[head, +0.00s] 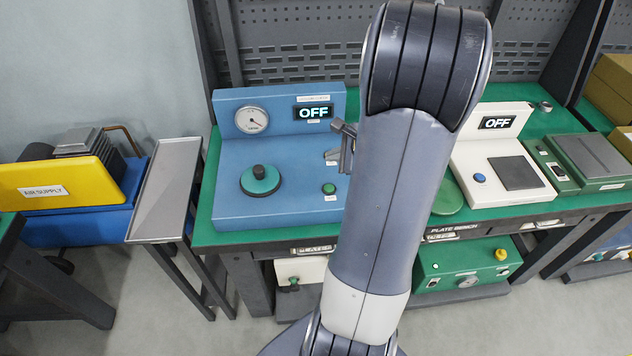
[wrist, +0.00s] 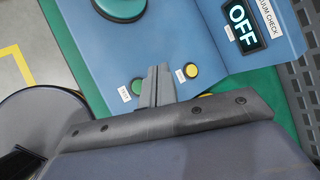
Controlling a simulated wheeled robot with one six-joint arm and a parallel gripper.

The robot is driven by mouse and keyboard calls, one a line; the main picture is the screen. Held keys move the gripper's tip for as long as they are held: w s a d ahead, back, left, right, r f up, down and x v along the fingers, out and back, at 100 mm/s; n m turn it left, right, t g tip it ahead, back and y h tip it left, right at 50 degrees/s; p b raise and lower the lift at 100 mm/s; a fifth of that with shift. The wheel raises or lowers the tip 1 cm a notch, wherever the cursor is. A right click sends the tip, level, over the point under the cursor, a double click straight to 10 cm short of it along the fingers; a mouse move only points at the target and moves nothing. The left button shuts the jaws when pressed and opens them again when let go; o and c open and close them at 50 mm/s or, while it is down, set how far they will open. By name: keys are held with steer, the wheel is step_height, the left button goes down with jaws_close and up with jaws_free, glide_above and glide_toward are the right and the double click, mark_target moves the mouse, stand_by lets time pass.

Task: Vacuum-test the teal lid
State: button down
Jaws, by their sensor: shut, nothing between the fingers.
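The teal lid (head: 260,180) with a black knob sits flat on the blue vacuum check station (head: 235,212). Its edge shows at the top of the wrist view (wrist: 122,5). The station has a round dial gauge (head: 251,120) and a display (head: 314,113) reading OFF. My gripper (wrist: 158,70) is shut and empty over the station's front panel. In the wrist view its fingers lie between a green button (wrist: 138,86) and a yellow button (wrist: 190,70). The green button also shows in the head view (head: 329,188). I cannot tell whether the fingertips touch the panel.
My arm hides the bench middle. A green disc (head: 447,197) lies partly behind it. A white device (head: 500,165) with an OFF display and a green device (head: 590,160) stand at right. A metal tray (head: 165,190) and a yellow AIR SUPPLY panel (head: 50,188) are at left.

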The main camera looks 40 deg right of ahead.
stand_by(0.3)
steer(key=b, duration=0.6)
glide_above(333, 189)
step_height(333, 189, down, 8)
steer(key=shift+r, duration=0.25)
steer(key=shift+f+b, duration=0.7)
steer(key=shift+f, duration=0.1)
stand_by(1.0)
steer(key=shift+f+b, duration=0.3)
steer(key=shift+b, duration=0.2)
steer(key=shift+f+b, duration=0.35)
steer(key=shift+b, duration=0.05)
stand_by(0.4)
stand_by(0.3)
steer(key=shift+r+p, duration=0.55)
steer(key=shift+r, duration=0.2)
